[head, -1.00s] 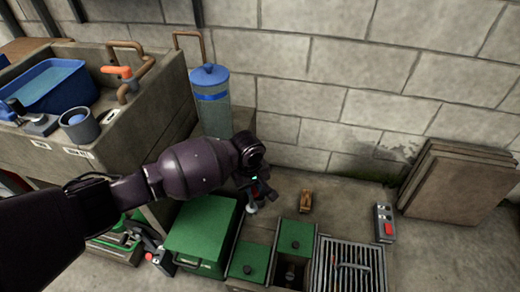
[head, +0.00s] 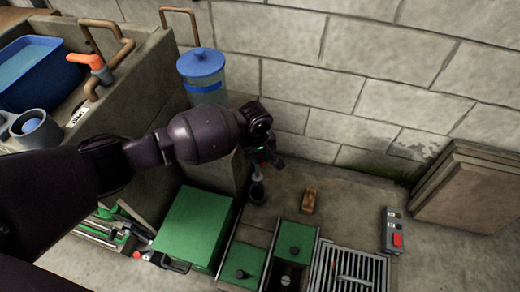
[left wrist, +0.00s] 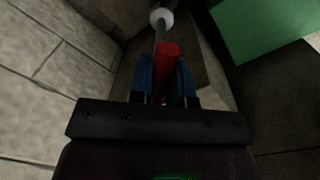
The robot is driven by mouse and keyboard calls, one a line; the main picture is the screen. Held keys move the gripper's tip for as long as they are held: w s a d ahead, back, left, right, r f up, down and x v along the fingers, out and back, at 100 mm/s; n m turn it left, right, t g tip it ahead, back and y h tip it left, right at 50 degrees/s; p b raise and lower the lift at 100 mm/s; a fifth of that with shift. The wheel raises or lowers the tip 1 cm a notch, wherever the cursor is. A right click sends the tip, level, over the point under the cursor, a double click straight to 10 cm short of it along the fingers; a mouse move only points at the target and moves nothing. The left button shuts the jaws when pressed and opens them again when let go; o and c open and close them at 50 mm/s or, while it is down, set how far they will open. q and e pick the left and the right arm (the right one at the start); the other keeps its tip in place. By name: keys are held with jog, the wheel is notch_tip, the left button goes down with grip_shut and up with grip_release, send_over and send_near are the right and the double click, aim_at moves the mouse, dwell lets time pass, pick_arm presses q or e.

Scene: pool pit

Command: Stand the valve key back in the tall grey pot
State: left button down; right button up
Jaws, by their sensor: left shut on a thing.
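My left gripper (head: 266,160) is shut on the red handle of the valve key (left wrist: 168,62), held between two blue fingers in the left wrist view. A thin grey shaft runs from the handle to a pale round collar. In the head view the key (head: 258,174) hangs roughly upright beneath the gripper, in front of the block wall. A dark piece shows at its lower end; I cannot tell whether it is part of the key or a separate thing. I cannot make out the tall grey pot for certain. My right gripper is not in view.
A green box (head: 196,228) stands left of the key. A blue-lidded canister (head: 203,68) stands behind. Slabs (head: 465,190) lean on the wall.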

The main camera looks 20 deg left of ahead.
aim_at(259, 179)
pick_arm(q)
jog(key=shift+f+b, duration=1.15)
jog(key=shift+f, duration=2.5)
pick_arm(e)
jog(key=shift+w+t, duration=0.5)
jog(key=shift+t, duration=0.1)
pick_arm(q)
jog(key=shift+p, duration=0.6)
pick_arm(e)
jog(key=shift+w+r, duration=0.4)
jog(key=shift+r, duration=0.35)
pick_arm(q)
jog(key=shift+f+b, duration=0.7)
jog(key=shift+f, duration=2.15)
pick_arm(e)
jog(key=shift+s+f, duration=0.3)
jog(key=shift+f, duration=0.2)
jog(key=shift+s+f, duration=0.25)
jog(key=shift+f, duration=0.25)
pick_arm(q)
jog(key=shift+f, duration=0.4)
